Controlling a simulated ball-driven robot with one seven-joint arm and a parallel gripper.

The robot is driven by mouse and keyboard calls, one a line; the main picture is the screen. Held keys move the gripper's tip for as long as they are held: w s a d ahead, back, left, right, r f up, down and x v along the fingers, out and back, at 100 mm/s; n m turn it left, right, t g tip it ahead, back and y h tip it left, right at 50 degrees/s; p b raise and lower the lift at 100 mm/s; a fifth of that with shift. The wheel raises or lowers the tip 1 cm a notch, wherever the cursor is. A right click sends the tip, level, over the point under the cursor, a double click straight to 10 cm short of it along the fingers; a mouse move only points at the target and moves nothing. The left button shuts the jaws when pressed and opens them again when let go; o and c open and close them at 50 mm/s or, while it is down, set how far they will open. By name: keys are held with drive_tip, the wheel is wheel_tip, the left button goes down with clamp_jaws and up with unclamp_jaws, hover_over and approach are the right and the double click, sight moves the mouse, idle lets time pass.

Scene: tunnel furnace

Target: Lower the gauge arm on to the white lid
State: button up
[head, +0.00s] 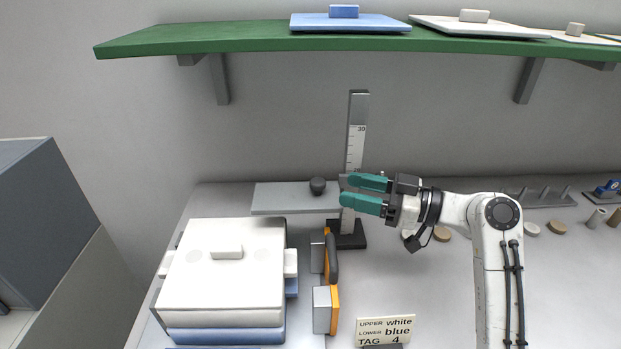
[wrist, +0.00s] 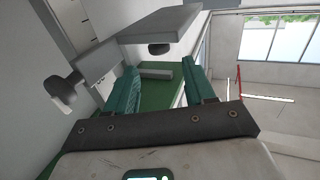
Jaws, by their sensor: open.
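The gauge has an upright post (head: 356,135) with a scale, on a dark foot (head: 347,236). Its flat grey gauge arm (head: 280,198) reaches left from the post, with a dark knob (head: 318,186). The gauge arm also shows above the fingers in the wrist view (wrist: 150,32). The white lid (head: 205,272), with a small block handle (head: 226,249), tops a stack at the lower left. The gauge arm appears behind the lid; the height gap is unclear. My gripper (head: 348,190) has teal fingers, open beside the post; nothing is visibly held between them.
A green shelf (head: 200,38) above carries a blue lid (head: 350,23) and pale lids. Orange-and-grey clamp-like parts (head: 333,308) stand right of the stack. A sign (head: 385,330) reads upper white, lower blue, tag 4. Small round pieces (head: 557,227) lie right of my arm.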

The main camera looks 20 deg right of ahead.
sight(318, 181)
drive_tip(key=p+x, duration=0.1)
drive_tip(key=x, duration=0.7)
drive_tip(key=shift+w+p, duration=0.1)
drive_tip(key=shift+p, duration=0.2)
drive_tip(key=shift+c, duration=0.4)
clamp_jaws()
